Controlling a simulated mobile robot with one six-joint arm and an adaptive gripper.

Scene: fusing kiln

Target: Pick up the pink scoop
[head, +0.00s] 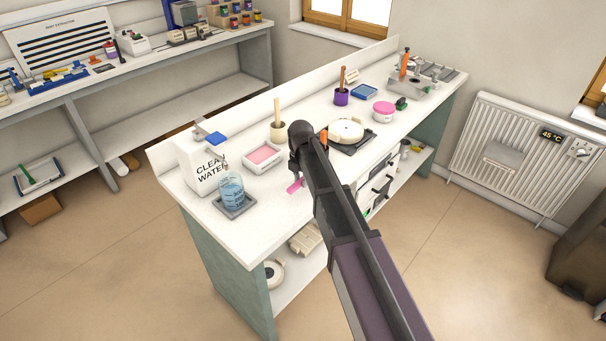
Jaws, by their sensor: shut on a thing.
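The pink scoop (294,187) shows as a small pink piece over the white bench top, just left of my arm. The rest of it is hidden behind my arm and gripper. My gripper (301,176) points down at the scoop and is shut on it. My arm covers most of the gripper, so its fingers are hard to make out. I cannot tell whether the scoop touches the bench.
A round white dish (346,130) and pink-lidded jar (384,109) stand right. A beige pot (278,132) stands behind. The front left bench top is clear.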

